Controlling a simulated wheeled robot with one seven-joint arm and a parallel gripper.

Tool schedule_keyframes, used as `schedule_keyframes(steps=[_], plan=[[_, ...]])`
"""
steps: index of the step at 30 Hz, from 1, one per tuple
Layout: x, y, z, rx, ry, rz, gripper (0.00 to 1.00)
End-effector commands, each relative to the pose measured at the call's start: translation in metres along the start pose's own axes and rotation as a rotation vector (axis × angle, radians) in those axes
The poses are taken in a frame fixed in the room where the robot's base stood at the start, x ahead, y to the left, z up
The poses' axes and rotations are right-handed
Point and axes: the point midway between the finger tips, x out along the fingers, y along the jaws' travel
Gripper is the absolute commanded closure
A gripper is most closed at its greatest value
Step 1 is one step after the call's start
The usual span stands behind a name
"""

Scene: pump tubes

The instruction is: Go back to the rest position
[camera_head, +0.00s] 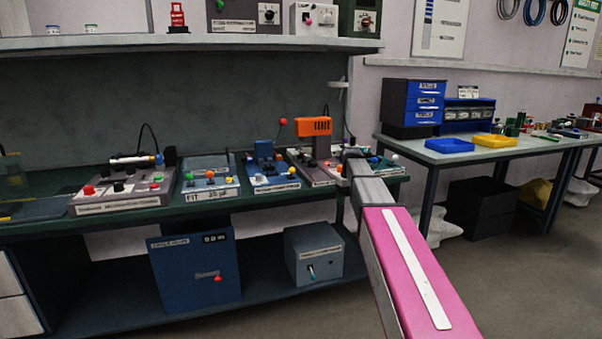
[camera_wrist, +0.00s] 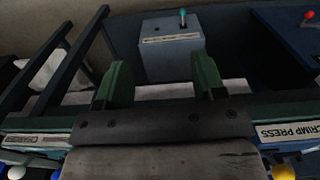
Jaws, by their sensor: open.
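My gripper (camera_wrist: 160,88) shows in the wrist view with its two green fingers spread apart and nothing between them. The fingers point over the front edge of the green workbench, toward a grey-blue box (camera_wrist: 172,45) on the lower shelf. In the head view my pink and grey arm reaches from the lower right to the right end of the bench (camera_head: 130,212). The gripper's fingers cannot be made out there. Near that end stand an orange-topped press device (camera_head: 315,127) and a small station with coloured knobs, partly hidden by my arm.
Several stations line the bench, among them a grey panel (camera_head: 122,194), a FIT station (camera_head: 209,184) and a blue station (camera_head: 272,176). A blue cabinet (camera_head: 195,270) and the grey-blue box (camera_head: 313,252) stand below. A second table (camera_head: 480,152) with trays is at right. Floor at lower right is clear.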

Motion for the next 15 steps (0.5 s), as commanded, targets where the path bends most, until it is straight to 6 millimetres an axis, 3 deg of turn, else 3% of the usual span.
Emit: schedule_keyframes(steps=[1,6,15], plan=[[0.024,-0.009,0.024,0.02,-0.005,-0.002,0.37],[0.089,-0.03,0.078,0.102,-0.005,-0.002,0.37],[0.18,-0.07,0.181,0.243,-0.003,-0.001,0.37]])
